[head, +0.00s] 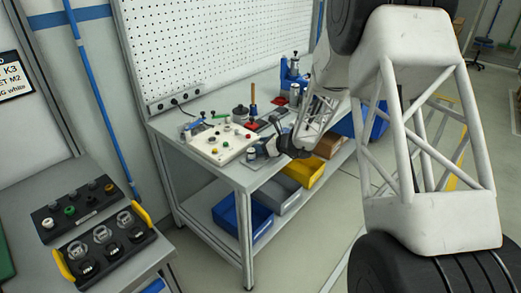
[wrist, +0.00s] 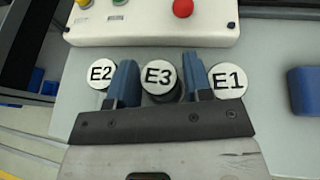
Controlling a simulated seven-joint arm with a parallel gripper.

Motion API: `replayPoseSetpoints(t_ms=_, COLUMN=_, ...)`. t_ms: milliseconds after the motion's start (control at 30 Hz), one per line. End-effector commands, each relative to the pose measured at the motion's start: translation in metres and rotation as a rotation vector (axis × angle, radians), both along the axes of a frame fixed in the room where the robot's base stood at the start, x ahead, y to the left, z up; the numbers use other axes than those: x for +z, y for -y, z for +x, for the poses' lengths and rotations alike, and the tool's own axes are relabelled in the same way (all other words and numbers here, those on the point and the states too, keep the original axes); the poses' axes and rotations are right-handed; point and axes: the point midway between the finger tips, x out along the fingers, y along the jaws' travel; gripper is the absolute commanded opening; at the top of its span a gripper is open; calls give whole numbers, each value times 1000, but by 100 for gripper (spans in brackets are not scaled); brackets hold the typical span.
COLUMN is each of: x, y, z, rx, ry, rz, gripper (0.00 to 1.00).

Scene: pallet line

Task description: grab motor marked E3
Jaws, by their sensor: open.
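The motor marked E3 (wrist: 159,77) shows in the wrist view as a round white-topped cylinder with a black label. My gripper (wrist: 160,84) is open, with one blue finger on each side of E3. Whether the fingers touch it I cannot tell. The motor marked E2 (wrist: 101,73) is just left of the left finger, and the motor marked E1 (wrist: 228,81) is just right of the right finger. In the head view my gripper (head: 285,147) is low over the workbench, and its dark body hides most of the motors.
A white control box (wrist: 150,30) with a red button lies just beyond the motors. A blue object (wrist: 304,91) is at the right. The workbench (head: 240,178) has blue, grey and yellow bins below. A side table at left holds black trays (head: 104,246) of parts.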

Motion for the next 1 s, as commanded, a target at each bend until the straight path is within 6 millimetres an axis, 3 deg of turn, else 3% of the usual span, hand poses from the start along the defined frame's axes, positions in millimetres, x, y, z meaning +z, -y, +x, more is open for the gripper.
replayPoseSetpoints(t_ms=233, x=0, y=0, z=0, rx=0, ry=0, rz=0, gripper=46)
replayPoseSetpoints(t_ms=500, x=0, y=0, z=0, rx=0, ry=0, rz=0, gripper=8)
replayPoseSetpoints(t_ms=1000, x=11, y=0, z=0, rx=1, ry=3, rz=1, gripper=8)
